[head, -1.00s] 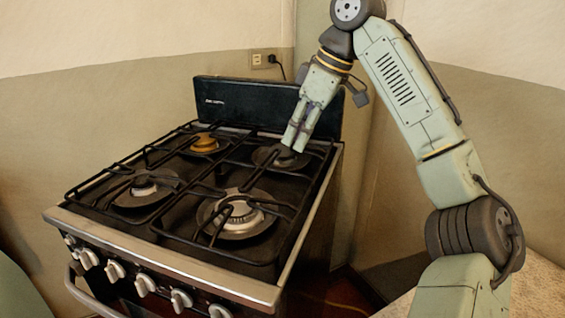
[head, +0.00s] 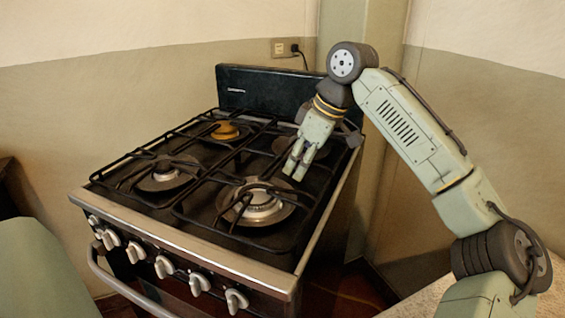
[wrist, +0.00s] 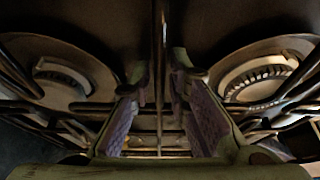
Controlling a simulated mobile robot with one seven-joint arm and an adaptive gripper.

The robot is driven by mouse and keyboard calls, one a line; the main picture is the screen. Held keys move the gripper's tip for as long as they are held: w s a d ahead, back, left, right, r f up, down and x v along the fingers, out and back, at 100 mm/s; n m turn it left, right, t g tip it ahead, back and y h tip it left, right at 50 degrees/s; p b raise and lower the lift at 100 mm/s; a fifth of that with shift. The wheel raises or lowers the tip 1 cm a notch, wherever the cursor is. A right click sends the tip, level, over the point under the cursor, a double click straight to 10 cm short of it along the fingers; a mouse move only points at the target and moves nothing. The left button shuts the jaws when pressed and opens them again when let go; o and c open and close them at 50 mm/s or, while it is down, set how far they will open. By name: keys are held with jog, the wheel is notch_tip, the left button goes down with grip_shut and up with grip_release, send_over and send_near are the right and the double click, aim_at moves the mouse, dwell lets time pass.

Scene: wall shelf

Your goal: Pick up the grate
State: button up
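The stove carries two black wire grates, a right grate (head: 236,206) and a left grate (head: 150,147), both resting on the stove top. My gripper (head: 297,170) points down over the right grate, between its front and rear burners. In the wrist view my gripper (wrist: 158,85) has its two fingers apart, with a thin dark bar (wrist: 158,50) lined up in the gap between them. It holds nothing. I cannot tell how far the fingertips are above the bar or whether they touch it.
The stove (head: 180,243) has a steel front edge, several knobs and an oven handle (head: 120,281). Its dark back panel (head: 270,90) rises behind the burners. A wall outlet with a plug (head: 285,48) is behind. Walls close in at the back and right.

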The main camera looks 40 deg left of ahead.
grip_shut()
jog(key=shift+r, duration=0.15)
dwell(0.7)
